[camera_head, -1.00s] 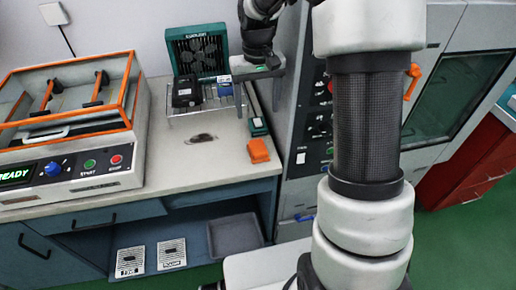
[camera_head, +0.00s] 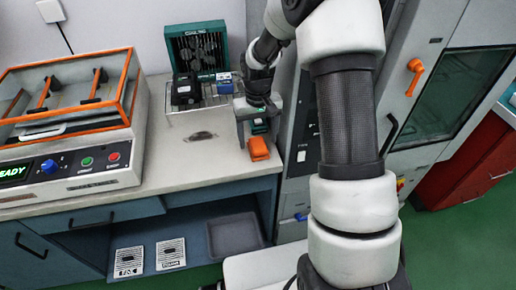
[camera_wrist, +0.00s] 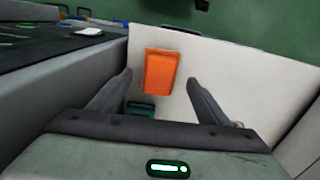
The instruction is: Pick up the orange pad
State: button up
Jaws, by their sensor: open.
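The orange pad (camera_head: 258,148) lies on the pale bench top near its front right corner. In the wrist view the orange pad (camera_wrist: 161,71) shows between and a little beyond the fingers, with free space around it. My gripper (camera_head: 256,131) is just behind and above the pad in the head view, pointing down. In the wrist view my gripper (camera_wrist: 158,85) has its two fingers wide apart, with nothing between them touching. A small dark green object (camera_wrist: 141,108) shows nearer than the pad, between the fingers.
A grey cabinet with knobs and an orange handle (camera_head: 415,66) stands right of the bench. A wire rack (camera_head: 200,101) with small boxes and a green fan unit (camera_head: 197,48) are behind. An orange-framed machine (camera_head: 70,130) stands left. The bench middle is mostly clear.

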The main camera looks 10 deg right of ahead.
aim_at(258, 144)
notch_tip(258, 144, down, 3)
jog(key=shift+f, duration=0.2)
jog(key=c, duration=1.1)
jog(key=shift+c, duration=0.2)
jog(key=shift+r, duration=0.15)
jog(key=shift+a+r, duration=0.15)
jog(key=shift+r, duration=0.45)
notch_tip(258, 144, up, 6)
jog(key=shift+f+p, duration=0.1)
jog(key=shift+p, duration=0.25)
jog(key=a, duration=1.9)
jog(key=shift+a, duration=0.3)
jog(key=shift+f, duration=0.1)
